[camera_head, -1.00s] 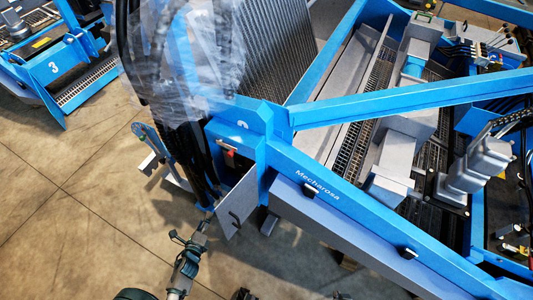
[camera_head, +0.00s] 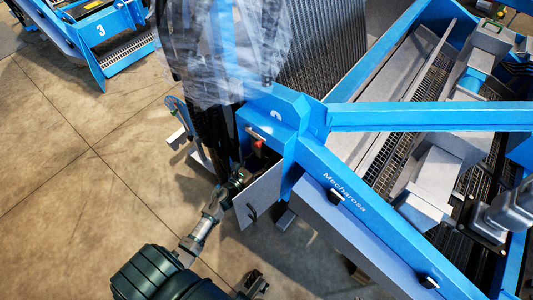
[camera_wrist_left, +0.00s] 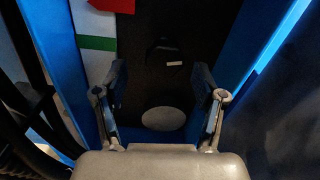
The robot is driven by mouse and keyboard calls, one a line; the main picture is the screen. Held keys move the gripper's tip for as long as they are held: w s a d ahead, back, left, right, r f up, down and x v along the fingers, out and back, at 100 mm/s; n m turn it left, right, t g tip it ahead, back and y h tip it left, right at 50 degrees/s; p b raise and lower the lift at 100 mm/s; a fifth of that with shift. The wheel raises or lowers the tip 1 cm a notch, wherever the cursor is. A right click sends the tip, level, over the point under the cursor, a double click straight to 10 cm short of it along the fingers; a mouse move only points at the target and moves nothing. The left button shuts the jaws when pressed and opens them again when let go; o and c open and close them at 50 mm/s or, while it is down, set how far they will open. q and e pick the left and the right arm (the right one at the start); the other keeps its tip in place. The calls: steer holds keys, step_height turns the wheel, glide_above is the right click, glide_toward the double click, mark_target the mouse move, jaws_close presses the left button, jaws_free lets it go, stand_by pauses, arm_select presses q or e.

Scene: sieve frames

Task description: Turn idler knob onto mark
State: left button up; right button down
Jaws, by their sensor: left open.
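My left gripper (camera_head: 236,182) reaches into the open box on the machine's blue frame, beside the hinged grey door; its fingers are partly hidden there. In the left wrist view the gripper (camera_wrist_left: 160,98) is open and empty, its fingers apart before a dark panel. A dark rounded shape, seemingly the idler knob (camera_wrist_left: 163,48), sits on the panel beyond the fingertips, with a short white line (camera_wrist_left: 174,63) at its lower edge. It is too dark to tell whether this line is on the knob or is the mark. A grey disc (camera_wrist_left: 163,118) lies lower, between the fingers.
The grey door (camera_head: 260,197) stands open close to my left wrist. A red part (camera_head: 258,146) shows at the box opening. Black hoses and clear plastic film (camera_head: 230,45) hang beside it. Blue walls flank the panel in the wrist view. Bare floor (camera_head: 60,180) lies left.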

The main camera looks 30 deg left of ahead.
mark_target(265, 156)
arm_select(q)
steer(key=w, duration=0.4)
steer(key=shift+d, duration=0.35)
steer(key=shift+w+d+r, duration=0.15)
steer(key=shift+w+d, duration=0.05)
steer(key=shift+w, duration=0.05)
steer(key=shift+a, duration=0.25)
steer(key=c, duration=1)
steer(key=shift+c, duration=0.8)
